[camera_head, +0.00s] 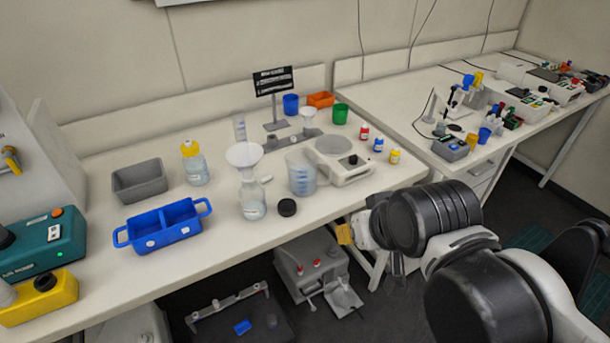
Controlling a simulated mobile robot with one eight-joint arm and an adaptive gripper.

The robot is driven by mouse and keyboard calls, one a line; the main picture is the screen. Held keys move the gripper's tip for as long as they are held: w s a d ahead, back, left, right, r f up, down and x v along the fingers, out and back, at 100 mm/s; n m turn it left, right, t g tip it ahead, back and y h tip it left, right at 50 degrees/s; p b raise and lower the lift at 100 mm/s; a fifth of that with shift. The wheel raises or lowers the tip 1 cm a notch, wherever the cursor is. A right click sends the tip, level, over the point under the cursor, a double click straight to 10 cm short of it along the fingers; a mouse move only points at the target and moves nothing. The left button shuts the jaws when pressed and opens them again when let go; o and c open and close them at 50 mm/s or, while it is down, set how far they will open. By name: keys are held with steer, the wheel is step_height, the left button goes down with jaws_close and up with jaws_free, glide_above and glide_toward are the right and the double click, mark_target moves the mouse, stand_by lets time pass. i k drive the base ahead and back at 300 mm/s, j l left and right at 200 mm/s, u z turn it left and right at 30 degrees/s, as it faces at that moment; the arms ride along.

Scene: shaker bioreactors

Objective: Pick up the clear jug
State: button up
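The clear jug (302,173) stands upright on the white bench near its front edge, left of the balance. It is see-through with bluish markings and a handle on its right side. My gripper (347,233) is at the end of my black and white arm, in front of the bench edge. It is to the right of the jug, lower in the picture and apart from it. My arm hides most of the gripper, so its fingers cannot be made out clearly.
A glass flask with a funnel (250,190) and a black cap (287,207) stand close left of the jug. The balance (338,160) is close on its right. A blue tray (163,226) and a yellow-capped bottle (194,165) stand farther left.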

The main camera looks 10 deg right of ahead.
mark_target(300, 163)
steer(key=i+j+z, duration=0.15)
steer(key=j+z, duration=0.2)
steer(key=j, duration=0.6)
steer(key=j+z, duration=0.4)
steer(key=j, duration=0.55)
steer(key=i+j, duration=0.05)
